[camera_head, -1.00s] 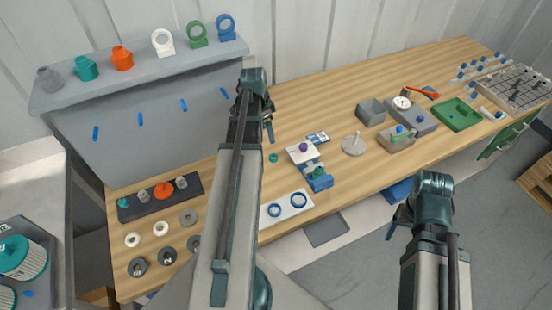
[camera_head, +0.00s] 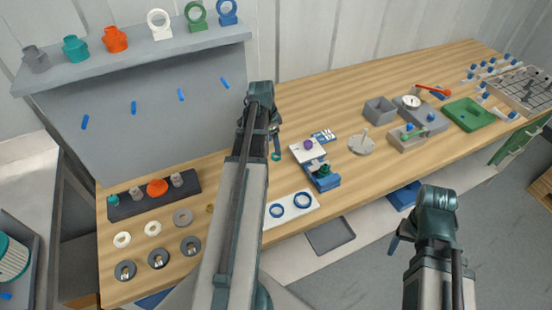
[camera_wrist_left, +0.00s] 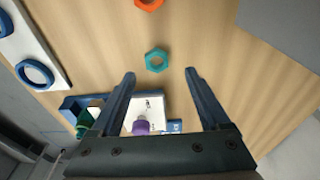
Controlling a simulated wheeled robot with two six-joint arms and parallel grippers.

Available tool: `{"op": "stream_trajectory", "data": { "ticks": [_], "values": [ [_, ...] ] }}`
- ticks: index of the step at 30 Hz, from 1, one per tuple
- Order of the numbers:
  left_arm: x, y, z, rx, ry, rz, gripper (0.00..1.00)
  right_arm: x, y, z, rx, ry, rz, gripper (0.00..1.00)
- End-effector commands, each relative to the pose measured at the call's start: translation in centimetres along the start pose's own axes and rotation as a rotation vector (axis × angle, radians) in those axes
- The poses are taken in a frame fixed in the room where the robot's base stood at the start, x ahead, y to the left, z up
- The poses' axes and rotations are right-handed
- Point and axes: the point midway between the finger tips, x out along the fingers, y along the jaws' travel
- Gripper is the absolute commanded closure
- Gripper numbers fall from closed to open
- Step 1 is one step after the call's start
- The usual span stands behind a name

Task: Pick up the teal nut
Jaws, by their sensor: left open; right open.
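The teal nut (camera_wrist_left: 156,60) is a small hexagonal ring lying flat on the wooden bench in the left wrist view. In the head view it shows as a small teal ring (camera_head: 276,157) just below my left gripper (camera_head: 275,140). In the left wrist view my left gripper (camera_wrist_left: 160,73) is open and empty. The nut appears between its two fingers, close to the tip line; the height gap is hard to tell. My right gripper (camera_head: 394,244) is open, in front of the bench, away from the nut; its fingers are mostly hidden behind its wrist.
An orange nut (camera_wrist_left: 148,4) lies beyond the teal one. A white plate with a purple knob (camera_wrist_left: 141,126) and a blue fixture (camera_head: 324,180) stand close to the nut. A grey shelf unit (camera_head: 150,110) rises to the left. Bare bench lies right of the nut.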

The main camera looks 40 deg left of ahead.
Motion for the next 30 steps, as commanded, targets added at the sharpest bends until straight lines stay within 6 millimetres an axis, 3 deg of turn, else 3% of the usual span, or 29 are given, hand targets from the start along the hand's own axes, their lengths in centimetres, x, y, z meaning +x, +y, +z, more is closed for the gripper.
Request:
{"op": "stream_trajectory", "data": {
  "ticks": [10, 20, 30],
  "values": [
    [4.5, 0.5, 0.2, 0.000, 0.000, 0.000, 0.21, 4.4, -0.4, -0.3, 0.000, 0.000, 0.000, 0.28],
    [4.7, 0.5, 0.2, -0.001, 0.000, 0.000, 0.21, 4.7, -0.4, -0.3, 0.000, 0.000, 0.000, 0.28],
    [4.7, 0.5, 0.2, 0.000, 0.000, 0.000, 0.80, 4.7, -0.4, -0.3, 0.000, 0.000, 0.000, 0.28]
  ]
}}
